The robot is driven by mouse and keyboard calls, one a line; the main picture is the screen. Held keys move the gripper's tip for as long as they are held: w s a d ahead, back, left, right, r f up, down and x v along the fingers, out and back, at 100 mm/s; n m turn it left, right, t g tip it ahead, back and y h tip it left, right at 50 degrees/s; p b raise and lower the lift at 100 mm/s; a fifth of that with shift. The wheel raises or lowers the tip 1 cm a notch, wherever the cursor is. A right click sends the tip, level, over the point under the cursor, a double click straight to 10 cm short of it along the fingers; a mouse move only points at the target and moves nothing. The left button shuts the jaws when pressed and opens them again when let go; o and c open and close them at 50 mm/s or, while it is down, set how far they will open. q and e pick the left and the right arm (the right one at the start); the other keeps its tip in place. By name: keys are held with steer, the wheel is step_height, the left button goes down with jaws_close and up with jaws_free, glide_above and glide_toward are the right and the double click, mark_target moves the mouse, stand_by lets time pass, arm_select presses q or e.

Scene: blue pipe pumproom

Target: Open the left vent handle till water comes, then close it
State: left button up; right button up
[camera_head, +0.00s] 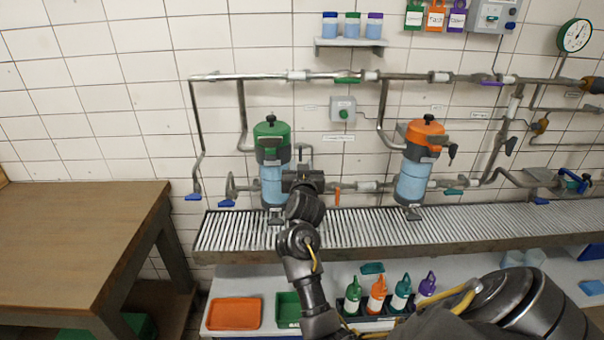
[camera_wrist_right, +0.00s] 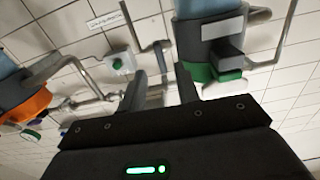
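The left canister (camera_head: 272,180) has a green lid (camera_head: 271,140), a black top knob and a blue body. My right gripper (camera_head: 296,181) is in front of its right side, seen from behind. In the wrist view the picture is rolled over; the green lid (camera_wrist_right: 208,72) is at upper right. The two fingers of my right gripper (camera_wrist_right: 160,85) stand apart there with nothing clearly between them. A thin grey bent pipe (camera_wrist_right: 158,58) shows beyond the fingers. Which part is the left vent handle I cannot tell; contact is unclear. My left gripper is out of view.
An orange-lidded canister (camera_head: 414,175) stands to the right. A slatted grating (camera_head: 360,232) runs below both. A grey box with a green button (camera_head: 343,108) is on the wall. Several bottles stand below the grating near my right arm. A wooden table (camera_head: 75,235) is at left.

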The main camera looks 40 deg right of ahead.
steer(key=shift+v, duration=1.2)
